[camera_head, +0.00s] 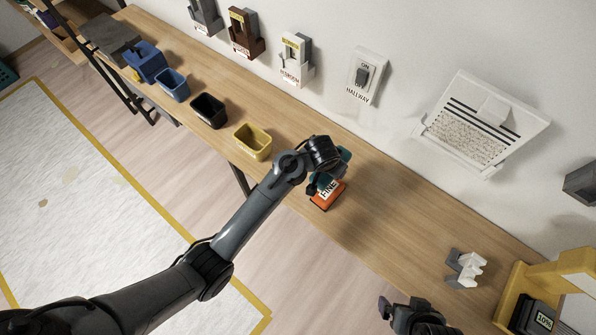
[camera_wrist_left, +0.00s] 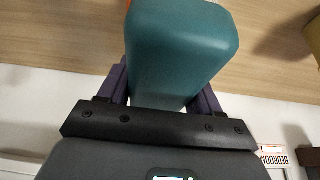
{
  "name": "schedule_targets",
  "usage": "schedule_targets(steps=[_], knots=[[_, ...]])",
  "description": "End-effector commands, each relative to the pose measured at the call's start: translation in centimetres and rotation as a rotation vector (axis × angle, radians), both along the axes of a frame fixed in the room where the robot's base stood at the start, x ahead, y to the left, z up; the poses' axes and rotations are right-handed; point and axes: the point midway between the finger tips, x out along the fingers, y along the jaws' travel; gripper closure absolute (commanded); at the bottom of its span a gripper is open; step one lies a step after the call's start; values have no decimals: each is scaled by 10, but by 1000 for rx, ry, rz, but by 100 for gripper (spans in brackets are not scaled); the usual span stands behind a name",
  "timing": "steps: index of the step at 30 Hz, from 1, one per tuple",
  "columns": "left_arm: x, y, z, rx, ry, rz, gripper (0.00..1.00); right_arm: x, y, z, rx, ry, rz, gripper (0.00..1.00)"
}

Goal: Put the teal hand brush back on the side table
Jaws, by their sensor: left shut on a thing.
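The teal hand brush (camera_wrist_left: 180,50) fills the middle of the left wrist view, between the two dark purple fingers of my left gripper (camera_wrist_left: 163,88). My left gripper is shut on it. In the head view, parts of the teal brush (camera_head: 346,155) show beside my left wrist, above the wooden bench; the wrist hides the rest. An orange block marked FINE (camera_head: 327,194) is close under the gripper at the bench's front edge; I cannot tell if they touch. I cannot identify which surface is the side table.
The long wooden bench (camera_head: 375,225) holds yellow (camera_head: 253,141), black (camera_head: 209,110) and blue (camera_head: 173,84) bins to the left. Wall switches (camera_head: 366,76) and a vent (camera_head: 484,122) are behind. A white-grey bracket (camera_head: 465,268) and yellow stand (camera_head: 516,292) are at right.

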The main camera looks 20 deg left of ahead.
Motion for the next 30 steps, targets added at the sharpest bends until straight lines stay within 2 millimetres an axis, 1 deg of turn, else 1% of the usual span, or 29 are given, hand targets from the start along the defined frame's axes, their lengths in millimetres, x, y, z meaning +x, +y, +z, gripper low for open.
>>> schedule_targets(steps=[1, 5, 9, 12, 15, 19, 23, 29, 30], knots=[[0, 9, -4, 2, 3, 4, 68, 0, 0, 2, -1, -1, 1, 0], [1, 34, -19, 3, 3, 4, 68, 0, -1, 4, -2, -1, 1, 0], [3, 63, -36, 4, 2, 3, 68, 1, -1, 6, -4, -2, 2, 0], [4, 81, -47, 2, 2, 4, 68, 1, -1, 7, -4, -2, 2, 0], [5, 94, -56, 3, 2, 2, 68, 1, -1, 7, -4, -2, 2, 0], [6, 104, -62, 2, 0, 2, 68, 1, -1, 8, -4, -2, 2, 0], [6, 108, -66, 1, 1, 0, 68, 1, -1, 7, -4, -2, 2, 0], [5, 108, -88, 2, 2, 2, 68, 1, -1, 4, -2, 0, 1, 0], [6, 108, -88, 2, 3, 0, 68, 0, -1, 9, -3, 2, 1, 0]])
